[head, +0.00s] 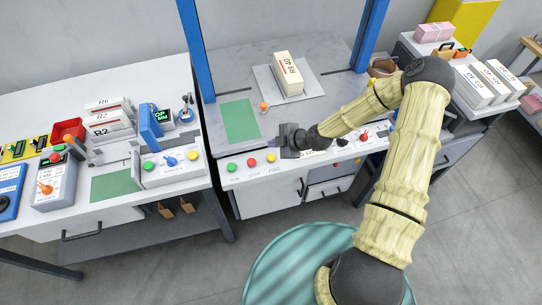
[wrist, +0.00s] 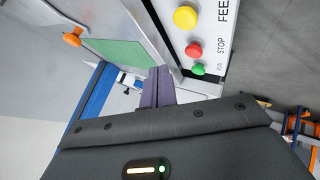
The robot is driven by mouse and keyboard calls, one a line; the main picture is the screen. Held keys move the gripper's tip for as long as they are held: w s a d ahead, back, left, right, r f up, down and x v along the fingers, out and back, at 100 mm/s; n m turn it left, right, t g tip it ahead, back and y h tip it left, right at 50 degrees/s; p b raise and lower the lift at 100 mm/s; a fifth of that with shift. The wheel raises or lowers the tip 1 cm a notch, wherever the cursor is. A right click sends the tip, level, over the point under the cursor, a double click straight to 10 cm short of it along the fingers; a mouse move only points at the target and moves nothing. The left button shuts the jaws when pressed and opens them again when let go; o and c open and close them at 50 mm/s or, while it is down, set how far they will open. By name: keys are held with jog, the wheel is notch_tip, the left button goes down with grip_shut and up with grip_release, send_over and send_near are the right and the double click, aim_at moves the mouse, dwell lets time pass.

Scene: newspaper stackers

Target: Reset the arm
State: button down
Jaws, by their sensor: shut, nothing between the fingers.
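My gripper (head: 281,136) is at the end of my tan arm, at the front edge of the middle workbench in the head view. It is above and beside the front control panel. In the wrist view its dark fingers (wrist: 158,80) are together, with nothing held between them. My arm reaches up from the lower right, bends at the elbow near the bench's right side, and points left. Whether the gripper touches the bench or panel cannot be told.
The panel carries green (head: 232,166), red (head: 251,162) and yellow (head: 271,158) buttons. A green pad (head: 240,120) and a labelled newspaper bundle (head: 288,74) lie on the middle bench. Blue posts (head: 197,50) flank it. The left bench (head: 45,110) holds several devices; white bundles (head: 474,88) stand right.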

dwell(0.3)
jog(key=s+d+r+m+h, duration=0.2)
jog(key=s+d+r+m, duration=0.2)
jog(key=s+r+m, duration=0.2)
jog(key=s+d+r+m+g+h, duration=0.1)
jog(key=s+d+r+m+h, duration=0.2)
jog(key=r, duration=0.6)
jog(key=s+d+r+m+g+h, duration=0.1)
jog(key=s+d+r+m+h, duration=0.1)
jog(key=s+d+r+m, duration=0.5)
jog(key=s+r+m, duration=0.1)
jog(key=s+m, duration=0.1)
jog(key=m, duration=0.2)
jog(key=shift+r+m+h, duration=0.25)
jog(key=shift+m+h, duration=0.05)
jog(key=shift+h, duration=0.1)
